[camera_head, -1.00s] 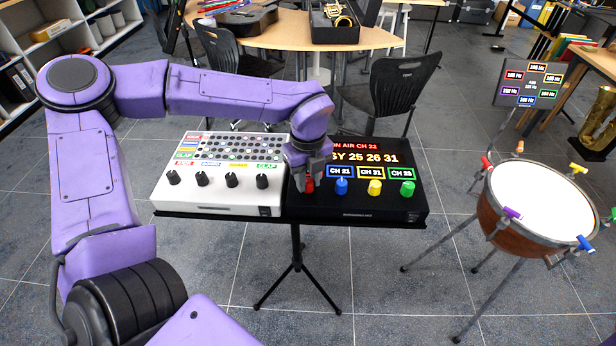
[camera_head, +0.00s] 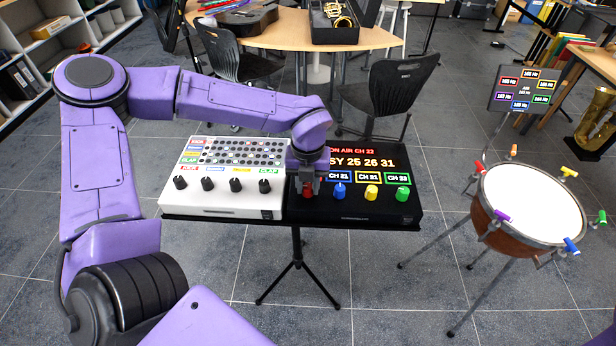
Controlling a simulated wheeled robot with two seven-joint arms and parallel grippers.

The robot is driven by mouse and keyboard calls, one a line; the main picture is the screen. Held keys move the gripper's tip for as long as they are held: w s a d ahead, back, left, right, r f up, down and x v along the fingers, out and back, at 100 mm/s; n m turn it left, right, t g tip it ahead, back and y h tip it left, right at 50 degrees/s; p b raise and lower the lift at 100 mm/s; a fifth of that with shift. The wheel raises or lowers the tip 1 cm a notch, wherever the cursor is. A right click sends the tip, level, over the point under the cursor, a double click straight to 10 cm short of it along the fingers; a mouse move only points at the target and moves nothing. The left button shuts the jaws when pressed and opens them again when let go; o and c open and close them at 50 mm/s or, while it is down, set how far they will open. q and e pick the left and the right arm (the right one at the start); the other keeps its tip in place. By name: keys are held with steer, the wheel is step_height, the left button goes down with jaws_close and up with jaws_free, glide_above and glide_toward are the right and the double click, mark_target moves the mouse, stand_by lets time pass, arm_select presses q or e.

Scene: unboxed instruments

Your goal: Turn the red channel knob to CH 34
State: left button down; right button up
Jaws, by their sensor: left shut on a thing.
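The red channel knob (camera_head: 307,192) is the leftmost knob on the front of the black box (camera_head: 357,215). My left gripper (camera_head: 308,186) comes down over it from above and is shut on it; its fingers hide part of the knob. Blue (camera_head: 340,190), yellow (camera_head: 371,192) and green (camera_head: 403,194) knobs stand to its right. Labels above the other knobs seem to read CH 21, CH 21 and CH 22. The red knob's label is hidden. My right gripper is not in view.
A white drum machine (camera_head: 221,207) with several black knobs stands on the same stand, left of the black box. A timpani (camera_head: 531,203) with coloured pegs is at the right. A black chair (camera_head: 402,88) and a wooden table (camera_head: 375,38) are behind.

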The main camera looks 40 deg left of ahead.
mark_target(308, 186)
arm_select(q)
steer(key=m+p, duration=0.2)
steer(key=m, duration=0.1)
steer(key=m+p, duration=0.1)
steer(key=shift+r+m, duration=0.3)
steer(key=shift+w+f+m+p, duration=0.1)
steer(key=shift+f+m+p, duration=0.05)
steer(key=shift+m+p, duration=1.3)
steer(key=shift+m, duration=0.45)
steer(key=c, duration=0.9)
jaws_free()
steer(key=shift+f, duration=0.1)
steer(key=shift+o, duration=0.2)
step_height(308, 186, up, 11)
steer(key=b, duration=0.1)
steer(key=shift+f+b, duration=0.2)
steer(key=shift+b, duration=0.2)
